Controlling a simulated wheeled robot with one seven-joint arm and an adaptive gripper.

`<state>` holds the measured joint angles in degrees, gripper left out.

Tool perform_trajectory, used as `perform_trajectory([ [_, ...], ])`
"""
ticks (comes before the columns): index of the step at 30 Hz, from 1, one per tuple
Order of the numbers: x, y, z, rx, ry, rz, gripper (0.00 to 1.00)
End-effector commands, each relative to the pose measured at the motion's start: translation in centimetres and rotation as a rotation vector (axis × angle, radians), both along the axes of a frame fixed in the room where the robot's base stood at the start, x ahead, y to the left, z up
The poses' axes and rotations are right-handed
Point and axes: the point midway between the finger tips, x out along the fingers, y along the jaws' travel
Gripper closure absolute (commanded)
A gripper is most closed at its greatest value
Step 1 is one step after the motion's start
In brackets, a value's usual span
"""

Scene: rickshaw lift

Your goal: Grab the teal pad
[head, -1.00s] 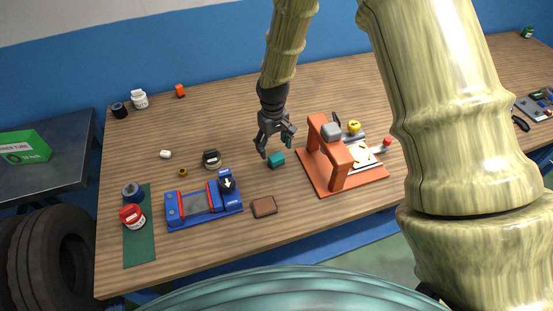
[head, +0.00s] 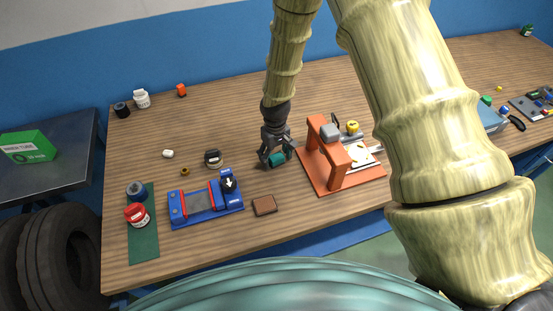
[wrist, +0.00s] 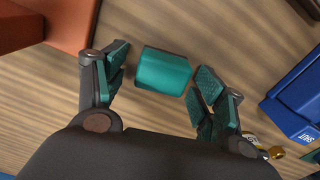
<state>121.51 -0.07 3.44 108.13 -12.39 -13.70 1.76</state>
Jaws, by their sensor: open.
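The teal pad (wrist: 163,71) is a small block lying on the wooden table. In the wrist view it sits between the tips of my open gripper (wrist: 158,82), with a gap to the left finger and the right finger very near its edge. In the head view my gripper (head: 276,154) is low over the table, its fingers on either side of the teal pad (head: 278,159) and partly hiding it. I cannot tell if the right finger touches the pad.
An orange press frame (head: 340,152) on an orange base stands close to the right of the gripper. A blue vise-like fixture (head: 205,205) and a brown block (head: 265,205) are to the front left. The table behind the gripper is clear.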

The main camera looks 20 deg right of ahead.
Motion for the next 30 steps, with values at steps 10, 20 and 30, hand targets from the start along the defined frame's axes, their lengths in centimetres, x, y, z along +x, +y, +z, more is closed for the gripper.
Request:
perform_trajectory([
  [10, 0.0, 0.0, 0.0, 0.000, 0.000, 0.000, 0.79],
  [20, 0.0, 0.0, 0.2, 0.000, 0.000, 0.000, 0.79],
  [30, 0.1, 0.0, 2.6, 0.000, -0.002, 0.000, 0.79],
])
